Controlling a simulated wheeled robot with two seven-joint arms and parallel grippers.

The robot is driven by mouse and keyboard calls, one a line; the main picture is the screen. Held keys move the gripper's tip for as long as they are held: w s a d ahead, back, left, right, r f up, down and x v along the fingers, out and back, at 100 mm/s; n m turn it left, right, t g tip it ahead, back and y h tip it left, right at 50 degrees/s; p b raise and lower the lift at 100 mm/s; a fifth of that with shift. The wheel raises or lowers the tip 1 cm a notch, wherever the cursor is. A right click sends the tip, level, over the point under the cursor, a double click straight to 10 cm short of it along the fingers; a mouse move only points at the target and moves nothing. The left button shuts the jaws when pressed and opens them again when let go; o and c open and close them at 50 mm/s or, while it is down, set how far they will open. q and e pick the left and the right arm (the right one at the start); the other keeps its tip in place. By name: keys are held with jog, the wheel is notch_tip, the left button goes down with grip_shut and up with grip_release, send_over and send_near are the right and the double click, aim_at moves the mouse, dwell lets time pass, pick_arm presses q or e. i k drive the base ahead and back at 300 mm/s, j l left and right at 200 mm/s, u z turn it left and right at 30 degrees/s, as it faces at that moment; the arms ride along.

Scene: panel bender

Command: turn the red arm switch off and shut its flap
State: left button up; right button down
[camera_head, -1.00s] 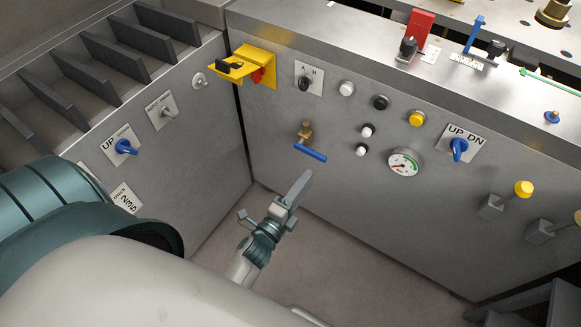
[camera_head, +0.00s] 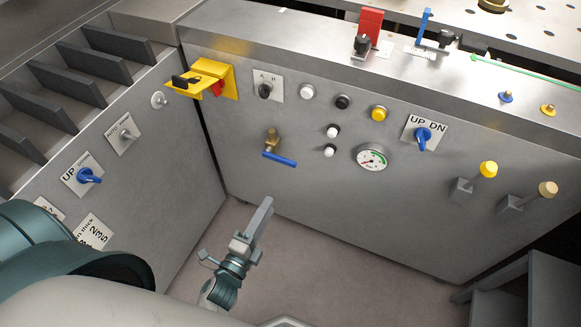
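The red flap (camera_head: 371,22) stands upright on the metal ledge at the top of the front panel. A dark switch (camera_head: 362,44) sits just in front of it; its lever position is too small to tell. My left gripper (camera_head: 264,204) is low in front of the panel, well below and to the left of the red flap. Its fingers look pressed together, with nothing visible between them, pointing up and right. It touches nothing that I can see. My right gripper is not in view.
A blue upright flap (camera_head: 425,27) with its own dark switch stands right of the red one. The floor below is clear.

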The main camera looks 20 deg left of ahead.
aim_at(216, 88)
jog(key=u, duration=1.3)
